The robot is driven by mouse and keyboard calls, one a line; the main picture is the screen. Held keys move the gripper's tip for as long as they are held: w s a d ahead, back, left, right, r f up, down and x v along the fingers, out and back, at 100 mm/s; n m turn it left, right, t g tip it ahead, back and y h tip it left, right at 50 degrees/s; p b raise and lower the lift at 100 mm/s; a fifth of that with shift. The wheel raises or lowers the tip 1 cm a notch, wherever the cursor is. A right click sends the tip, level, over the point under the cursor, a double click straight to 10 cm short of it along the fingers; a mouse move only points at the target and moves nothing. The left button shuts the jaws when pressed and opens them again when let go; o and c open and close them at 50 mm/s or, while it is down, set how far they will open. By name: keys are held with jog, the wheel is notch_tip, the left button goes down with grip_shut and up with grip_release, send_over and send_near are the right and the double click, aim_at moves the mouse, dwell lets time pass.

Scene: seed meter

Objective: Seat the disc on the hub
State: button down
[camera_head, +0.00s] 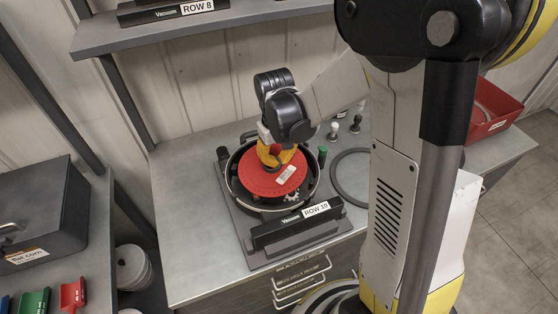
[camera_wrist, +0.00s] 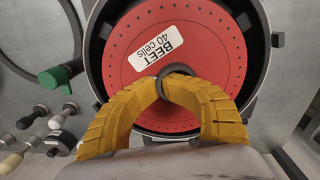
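The red disc (camera_head: 267,180), labelled "BEET 40 cells", lies inside the round black housing (camera_head: 317,180) of the ROW 10 meter on the bench. In the wrist view the disc (camera_wrist: 205,42) fills much of the housing (camera_wrist: 266,60), with a dark gap around it. My gripper (camera_head: 275,163) is above the disc's middle. In the wrist view its yellow fingers (camera_wrist: 172,78) bow inward and close at a small grey collar (camera_wrist: 175,70) at the disc's centre. The hub is hidden beneath the disc and fingers. I cannot tell whether the disc rests fully down.
A black ring (camera_head: 338,178) lies on the bench right of the meter. A green-ended tool (camera_head: 322,153) and small knobs (camera_head: 333,131) stand near the housing. A red bin (camera_head: 492,112) is at the far right. The bench left of the meter (camera_head: 185,200) is clear.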

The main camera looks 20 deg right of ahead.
jog(key=shift+s+f, duration=0.1)
jog(key=shift+f, duration=0.05)
jog(key=shift+y, duration=0.4)
jog(key=shift+f+b, duration=0.2)
jog(key=shift+b, duration=0.15)
jog(key=shift+f+b, duration=0.35)
jog(key=shift+f, duration=0.05)
jog(key=shift+f, duration=0.2)
jog(key=shift+h+b, duration=0.5)
jog(key=shift+h, duration=0.5)
jog(key=shift+s+d+f+b, duration=0.1)
jog(key=shift+d+f+b, duration=0.05)
jog(key=shift+f+b, duration=0.45)
jog(key=shift+d+f+b, duration=0.1)
jog(key=shift+f+b, duration=0.5)
